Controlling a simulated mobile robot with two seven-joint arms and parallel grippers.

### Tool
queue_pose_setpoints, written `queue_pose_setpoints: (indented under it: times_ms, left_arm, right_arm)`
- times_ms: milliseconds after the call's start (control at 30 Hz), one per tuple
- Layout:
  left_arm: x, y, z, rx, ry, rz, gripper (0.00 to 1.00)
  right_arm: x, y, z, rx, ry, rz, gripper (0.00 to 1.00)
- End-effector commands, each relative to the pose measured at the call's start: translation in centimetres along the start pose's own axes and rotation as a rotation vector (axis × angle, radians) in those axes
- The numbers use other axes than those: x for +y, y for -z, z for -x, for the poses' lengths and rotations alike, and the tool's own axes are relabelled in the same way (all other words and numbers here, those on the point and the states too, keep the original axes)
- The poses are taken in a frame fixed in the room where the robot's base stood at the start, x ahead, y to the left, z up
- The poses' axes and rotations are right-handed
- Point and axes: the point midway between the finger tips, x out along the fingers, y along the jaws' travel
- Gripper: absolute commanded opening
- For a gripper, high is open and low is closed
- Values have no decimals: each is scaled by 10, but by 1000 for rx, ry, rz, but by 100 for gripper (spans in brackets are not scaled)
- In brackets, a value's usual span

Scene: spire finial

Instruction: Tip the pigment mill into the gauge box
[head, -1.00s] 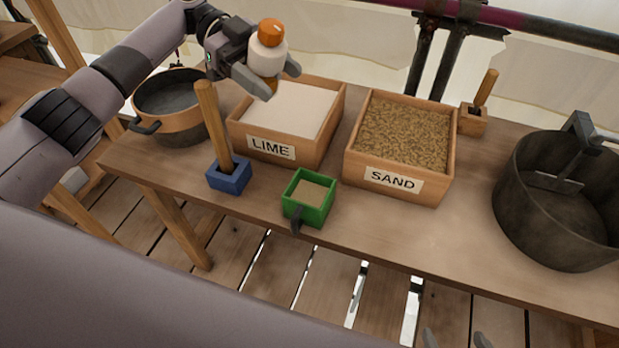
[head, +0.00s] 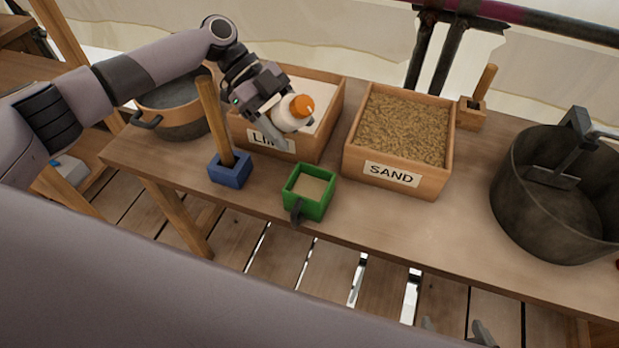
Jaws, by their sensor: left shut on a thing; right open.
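The pigment mill (head: 288,116), a white body with an orange cap, is held in my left gripper (head: 284,124), which is shut on it. It is tilted, its orange cap toward the upper right, over the front of the lime box. The gauge box (head: 308,193) is a small green open box with a dark handle, standing on the table below and right of the mill. Pale tan material lies inside it. The mill and gauge box are apart. My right gripper (head: 457,333) is open and empty at the bottom edge, only its fingertips showing.
The lime box (head: 331,110) and sand box (head: 398,192) stand behind the gauge box. A blue block with an upright wooden handle (head: 230,171) is left of it. A copper-coloured pan (head: 180,122) is at back left, a large dark bucket (head: 540,205) at right. The table's front right is clear.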

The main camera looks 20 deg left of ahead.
Motion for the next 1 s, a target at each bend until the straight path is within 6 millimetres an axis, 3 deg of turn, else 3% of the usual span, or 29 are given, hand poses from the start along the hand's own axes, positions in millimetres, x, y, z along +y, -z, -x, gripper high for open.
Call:
queue_pose_setpoints:
  times_ms: [1000]
  left_arm:
    - [3,-16,-17,-136,0,-22,31]
  right_arm:
    - [0,8,5,1,0,2,95]
